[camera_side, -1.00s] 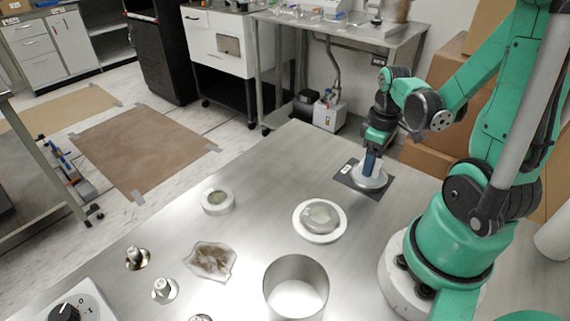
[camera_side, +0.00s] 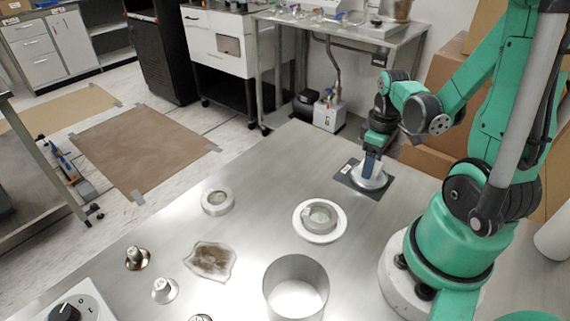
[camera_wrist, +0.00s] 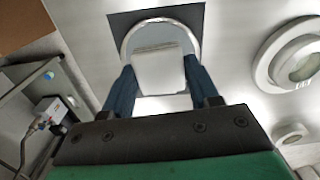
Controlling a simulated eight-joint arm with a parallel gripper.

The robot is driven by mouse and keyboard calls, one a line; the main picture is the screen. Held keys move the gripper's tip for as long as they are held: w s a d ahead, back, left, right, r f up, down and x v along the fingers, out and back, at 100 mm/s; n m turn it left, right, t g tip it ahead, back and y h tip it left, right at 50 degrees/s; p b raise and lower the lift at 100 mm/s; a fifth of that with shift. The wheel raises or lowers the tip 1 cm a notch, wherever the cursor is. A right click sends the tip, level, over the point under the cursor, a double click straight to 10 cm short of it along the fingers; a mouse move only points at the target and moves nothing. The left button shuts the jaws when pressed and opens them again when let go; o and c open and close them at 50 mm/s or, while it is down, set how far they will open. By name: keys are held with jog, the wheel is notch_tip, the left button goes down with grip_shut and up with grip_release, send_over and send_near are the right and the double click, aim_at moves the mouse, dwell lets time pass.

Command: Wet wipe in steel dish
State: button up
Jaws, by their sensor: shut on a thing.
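My gripper (camera_side: 371,166) is at the far right of the steel table, its blue fingers pointing down over a shallow steel dish (camera_side: 378,183). The dish sits on a dark square mat (camera_side: 346,175). In the wrist view, the two blue fingers are shut on a white, folded wet wipe (camera_wrist: 159,72). The wipe lies within the outline of the dish, whose shiny curved rim (camera_wrist: 152,22) shows behind it. I cannot tell whether the wipe touches the dish bottom. The fingers hide part of the dish.
A white round base with a ring (camera_side: 320,238) stands in the middle of the table. Nearby are a smaller ring (camera_side: 217,202), a flat brownish film (camera_side: 211,260), an open metal cylinder (camera_side: 296,287) and small metal knobs (camera_side: 137,257). The table between them is clear.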

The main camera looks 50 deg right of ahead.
jog(key=shift+f, duration=0.45)
dwell(1.1)
jog(key=shift+r, duration=0.1)
jog(key=shift+r, duration=3.4)
